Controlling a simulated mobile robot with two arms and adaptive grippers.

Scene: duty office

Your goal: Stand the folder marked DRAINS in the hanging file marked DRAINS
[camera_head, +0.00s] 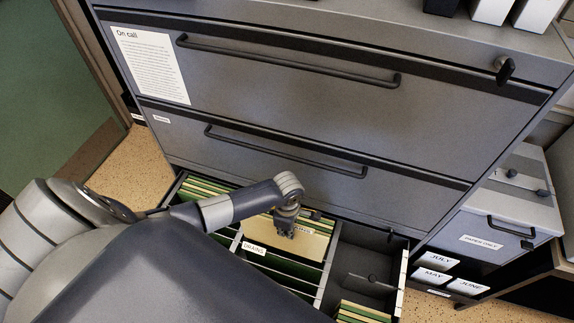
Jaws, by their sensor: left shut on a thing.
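A manila folder (308,243) is above the open drawer, in the jaws of my left gripper (287,231). A small white label shows on it beside the gripper, but its text is partly hidden. The left gripper points down and is shut on the folder's upper edge. A white tab marked DRAINS (254,249) is just left of the folder, at the front of the green hanging files (284,268). I cannot tell whether the folder's lower edge is inside a hanging file. My right gripper is not in view.
The open drawer (399,283) has more folders at back left and front right, with an empty bay at right. The cabinet's upper drawers (300,90) are shut. A shredder-like unit (505,215) and boxes marked JULY, MAY and JUNE (437,260) stand at right.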

